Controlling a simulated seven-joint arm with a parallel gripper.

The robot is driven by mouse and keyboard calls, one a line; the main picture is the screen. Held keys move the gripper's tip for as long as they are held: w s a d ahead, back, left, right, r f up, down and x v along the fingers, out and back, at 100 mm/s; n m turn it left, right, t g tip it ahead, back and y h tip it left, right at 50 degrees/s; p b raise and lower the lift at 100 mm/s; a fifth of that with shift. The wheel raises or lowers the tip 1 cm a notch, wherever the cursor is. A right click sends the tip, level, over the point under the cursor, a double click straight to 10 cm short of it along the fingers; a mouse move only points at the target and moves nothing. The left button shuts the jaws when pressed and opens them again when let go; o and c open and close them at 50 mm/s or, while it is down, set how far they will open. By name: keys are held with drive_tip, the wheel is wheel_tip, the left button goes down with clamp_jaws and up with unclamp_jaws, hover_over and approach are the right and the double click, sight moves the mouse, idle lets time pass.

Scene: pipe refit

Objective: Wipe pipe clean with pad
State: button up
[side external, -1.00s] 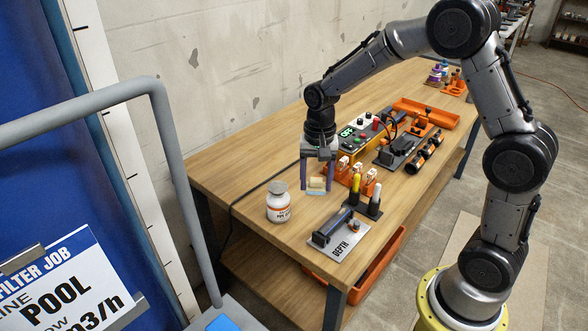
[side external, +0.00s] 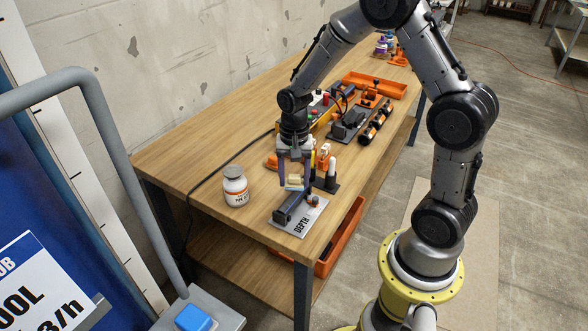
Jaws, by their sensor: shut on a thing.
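My gripper (side external: 294,183) is shut on a small pad (side external: 294,179), cream on top with a pale blue underside. It points down and holds the pad close above the far end of a dark grey, pipe-like piece (side external: 289,208). That piece lies on a light grey plate marked DEPTH (side external: 304,222) near the table's front end. I cannot tell whether the pad touches it. My gripper hides part of the piece's far end.
A white jar with a grey lid (side external: 235,187) stands left of the plate. A dark holder with upright pens (side external: 328,181) and orange fixtures (side external: 323,156) are close behind. An orange tray (side external: 373,85) lies farther back. The table's left side (side external: 190,150) is clear.

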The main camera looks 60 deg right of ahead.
drive_tip(key=shift+f, duration=0.9)
drive_tip(key=shift+d+f, duration=0.6)
drive_tip(key=shift+d, duration=2.3)
drive_tip(key=shift+a, duration=2.8)
drive_tip(key=shift+a+r, duration=0.15)
drive_tip(key=shift+r, duration=3.95)
